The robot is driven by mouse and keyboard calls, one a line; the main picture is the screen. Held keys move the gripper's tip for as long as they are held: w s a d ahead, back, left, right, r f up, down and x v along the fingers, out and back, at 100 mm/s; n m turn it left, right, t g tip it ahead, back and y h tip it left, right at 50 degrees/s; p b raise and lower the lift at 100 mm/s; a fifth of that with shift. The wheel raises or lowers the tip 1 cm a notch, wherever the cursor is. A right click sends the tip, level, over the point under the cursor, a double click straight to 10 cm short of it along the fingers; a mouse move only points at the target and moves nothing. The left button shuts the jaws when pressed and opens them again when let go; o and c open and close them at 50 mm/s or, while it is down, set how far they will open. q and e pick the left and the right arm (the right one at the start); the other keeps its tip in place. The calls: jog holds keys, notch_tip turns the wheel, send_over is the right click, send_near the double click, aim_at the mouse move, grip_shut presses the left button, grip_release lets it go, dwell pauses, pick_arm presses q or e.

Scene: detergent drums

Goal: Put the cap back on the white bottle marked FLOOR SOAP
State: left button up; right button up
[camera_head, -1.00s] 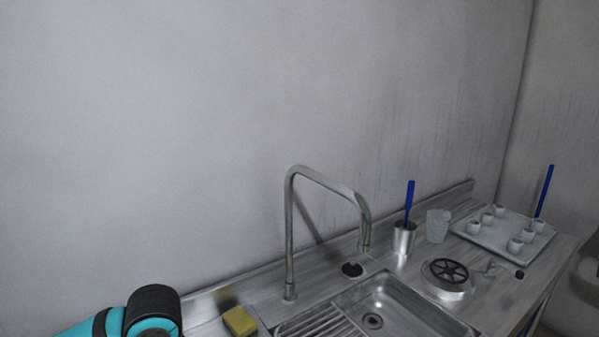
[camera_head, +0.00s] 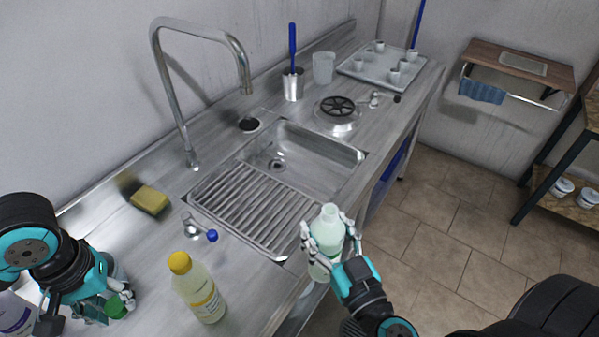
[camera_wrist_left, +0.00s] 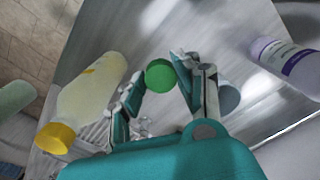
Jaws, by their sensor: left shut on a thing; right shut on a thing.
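My left gripper (camera_head: 108,302) is shut on a green cap (camera_head: 116,305) above the counter at the lower left. In the left wrist view the cap (camera_wrist_left: 160,76) sits between its fingertips. My right gripper (camera_head: 331,243) is shut around a pale, whitish-green bottle (camera_head: 327,228) at the counter's front edge. This bottle is roughly upright, with a pale top and no coloured cap visible. No marking on it can be read. The cap and this bottle are well apart.
A yellow-capped bottle (camera_head: 199,288) stands between my grippers. A purple-labelled bottle (camera_head: 14,316) is at the far left, partly cut off. A tap (camera_head: 200,231), sponge (camera_head: 150,200) and sink (camera_head: 302,158) with a tall faucet (camera_head: 171,95) lie behind. Cups stand on a tray (camera_head: 376,75).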

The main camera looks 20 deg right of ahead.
jog(key=w+a+n+g+y, duration=0.2)
jog(key=w+a+n+y, duration=0.1)
jog(key=a, duration=0.4)
jog(key=w+a+r+n+g+y, duration=0.1)
jog(key=w+a+n+g+y, duration=0.1)
jog(key=a+n+y, duration=0.3)
jog(key=w+a+y, duration=0.1)
jog(key=a+y, duration=0.1)
jog(key=y, duration=0.1)
jog(key=shift+y, duration=0.3)
pick_arm(q)
jog(key=w+d+r+m, duration=0.3)
jog(key=w+d+r, duration=0.35)
jog(key=d, duration=0.45)
jog(key=d+r+m, duration=0.3)
jog(key=d+r, duration=0.7)
jog(key=d, duration=0.3)
jog(key=shift+s+d+m, duration=0.15)
jog(key=shift+s+m, duration=0.15)
jog(key=shift+s, duration=0.05)
jog(key=shift+f, duration=0.1)
jog(key=shift+f, duration=1.9)
